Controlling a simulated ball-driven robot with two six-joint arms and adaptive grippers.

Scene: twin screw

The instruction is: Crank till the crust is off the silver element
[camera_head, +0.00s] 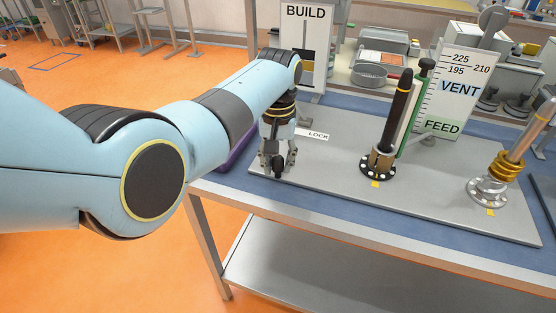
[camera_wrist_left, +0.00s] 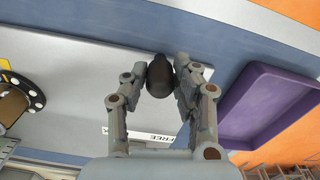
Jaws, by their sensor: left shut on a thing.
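My left gripper (camera_head: 279,166) is low over the left end of the grey plate. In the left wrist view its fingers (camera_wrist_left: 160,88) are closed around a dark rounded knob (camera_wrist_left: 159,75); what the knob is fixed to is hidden. A silver shaft (camera_head: 520,138) stands tilted in a flanged base (camera_head: 487,191) at the right, with brass-coloured rings (camera_head: 503,166) around its lower part. A black shaft (camera_head: 399,110) stands in a dark flange (camera_head: 377,165) left of it. I cannot make out any crust clearly. My right gripper is not in view.
A green rod (camera_head: 413,112) with a black knob stands by the VENT/FEED board (camera_head: 460,88). A BUILD gauge board (camera_head: 304,28) is at the back. A purple tray (camera_wrist_left: 265,105) is beside the plate. The plate's front middle is clear.

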